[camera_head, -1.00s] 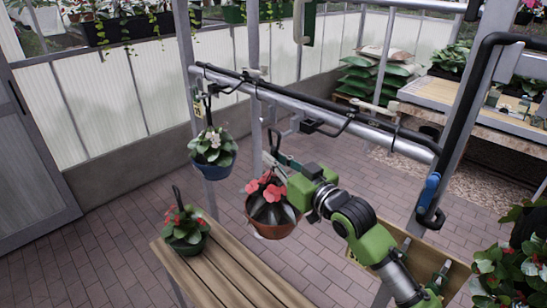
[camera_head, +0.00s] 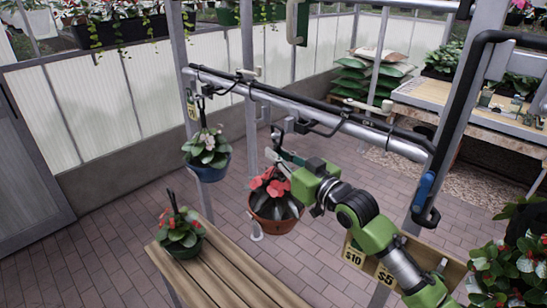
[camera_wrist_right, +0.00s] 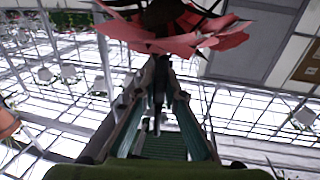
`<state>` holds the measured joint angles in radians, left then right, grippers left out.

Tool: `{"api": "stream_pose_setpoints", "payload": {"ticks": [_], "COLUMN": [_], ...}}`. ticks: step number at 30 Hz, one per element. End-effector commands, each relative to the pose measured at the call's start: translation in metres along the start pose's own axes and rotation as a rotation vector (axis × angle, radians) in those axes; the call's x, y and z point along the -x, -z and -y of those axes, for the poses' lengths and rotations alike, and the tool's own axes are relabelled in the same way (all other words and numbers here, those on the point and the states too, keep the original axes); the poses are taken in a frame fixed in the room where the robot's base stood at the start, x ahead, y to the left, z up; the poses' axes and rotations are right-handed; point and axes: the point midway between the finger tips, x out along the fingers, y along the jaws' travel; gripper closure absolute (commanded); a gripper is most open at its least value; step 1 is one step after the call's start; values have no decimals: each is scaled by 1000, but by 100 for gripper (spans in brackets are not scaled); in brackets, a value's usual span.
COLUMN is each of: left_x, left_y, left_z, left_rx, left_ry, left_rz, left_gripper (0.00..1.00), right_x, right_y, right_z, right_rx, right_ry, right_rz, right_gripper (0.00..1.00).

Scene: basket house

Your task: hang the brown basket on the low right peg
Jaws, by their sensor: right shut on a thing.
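The brown basket (camera_head: 274,222) hangs upright below my right gripper (camera_head: 285,156) in the head view, with pink-red flowers and dark leaves in it. My right gripper is shut on its dark hanger, just in front of the metal rail (camera_head: 355,128). The dark pegs on the rail include one (camera_head: 281,128) just above and behind the gripper and one further right (camera_head: 310,128). The basket hangs clear of the bench. In the right wrist view, the fingers (camera_wrist_right: 158,105) close around the dark hanger, with pink petals (camera_wrist_right: 170,38) above. My left gripper is not in view.
A blue basket (camera_head: 207,172) hangs from the rail's left end. A green pot (camera_head: 181,246) stands on the wooden bench (camera_head: 225,275) below. A wooden box (camera_head: 410,252) with price tags is beside my right arm. Leafy plants (camera_head: 505,270) fill the lower right.

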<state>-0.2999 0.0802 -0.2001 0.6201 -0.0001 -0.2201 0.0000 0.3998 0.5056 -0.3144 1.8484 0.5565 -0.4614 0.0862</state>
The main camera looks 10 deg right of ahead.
Motion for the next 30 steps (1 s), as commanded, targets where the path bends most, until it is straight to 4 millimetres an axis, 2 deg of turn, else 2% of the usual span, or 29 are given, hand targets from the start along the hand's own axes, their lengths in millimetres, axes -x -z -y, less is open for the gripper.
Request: {"api": "stream_pose_setpoints", "payload": {"ticks": [1,12,30], "left_x": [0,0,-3], "left_y": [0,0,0], "left_z": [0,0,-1], "left_rx": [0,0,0], "left_ry": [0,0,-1], "left_rz": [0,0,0], "left_gripper": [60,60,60], "right_x": [0,0,-2], "right_y": [7,7,10], "right_z": [-2,-3,-19], "right_rx": [3,2,5], "right_ry": [0,0,-3], "right_rz": [-15,-15,-17], "right_gripper": [100,100,100]}}
